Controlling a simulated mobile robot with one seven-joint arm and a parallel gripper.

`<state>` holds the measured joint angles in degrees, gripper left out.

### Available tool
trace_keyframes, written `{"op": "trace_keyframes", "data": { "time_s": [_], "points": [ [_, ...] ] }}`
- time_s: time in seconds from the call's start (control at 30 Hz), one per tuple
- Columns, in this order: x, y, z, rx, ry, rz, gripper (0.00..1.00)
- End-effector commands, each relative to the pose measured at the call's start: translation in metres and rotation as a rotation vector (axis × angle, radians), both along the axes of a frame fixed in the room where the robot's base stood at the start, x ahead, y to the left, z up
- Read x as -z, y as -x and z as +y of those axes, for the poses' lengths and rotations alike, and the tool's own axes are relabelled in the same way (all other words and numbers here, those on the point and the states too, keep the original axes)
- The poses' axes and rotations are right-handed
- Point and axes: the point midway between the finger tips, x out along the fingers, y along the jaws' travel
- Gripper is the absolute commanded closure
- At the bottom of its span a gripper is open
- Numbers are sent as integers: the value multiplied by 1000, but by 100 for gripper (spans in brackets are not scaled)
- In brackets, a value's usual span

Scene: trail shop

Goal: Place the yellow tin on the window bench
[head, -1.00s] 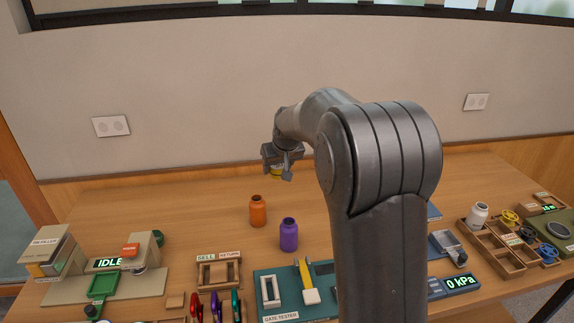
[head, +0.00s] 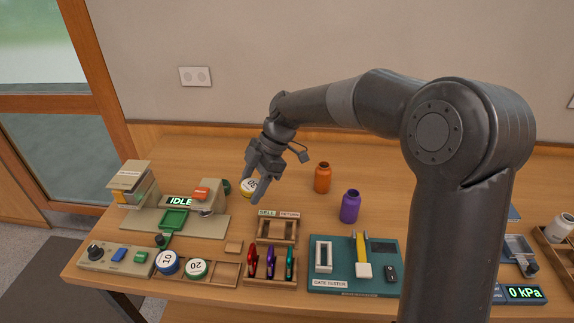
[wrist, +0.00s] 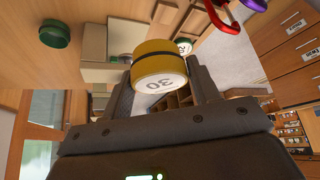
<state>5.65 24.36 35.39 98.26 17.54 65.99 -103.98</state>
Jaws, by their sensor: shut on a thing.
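The yellow tin (wrist: 165,58), with a white face marked 30, is between the two fingers of my gripper (wrist: 163,88) in the wrist view. In the head view my gripper (head: 257,186) points down over the left part of the wooden bench, and the tin's white face (head: 248,187) shows beside a finger. The tin looks held above the bench top (head: 200,150); its exact height is hard to judge. I cannot tell which surface is the window bench.
An orange bottle (head: 322,178) and a purple bottle (head: 350,207) stand to the right. The IDLE machine (head: 180,202) is left of my gripper. Tins marked 10 (head: 168,263) and 20 (head: 196,268) sit in a front tray. A glazed door (head: 60,140) is at far left.

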Motion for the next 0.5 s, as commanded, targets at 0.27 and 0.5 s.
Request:
{"op": "trace_keyframes", "data": {
  "time_s": [0.27, 0.5],
  "points": [
    [-24, 90, 47, -744, -1, -2, 70],
    [-39, 129, 57, -1079, -1, -3, 70]
  ]
}}
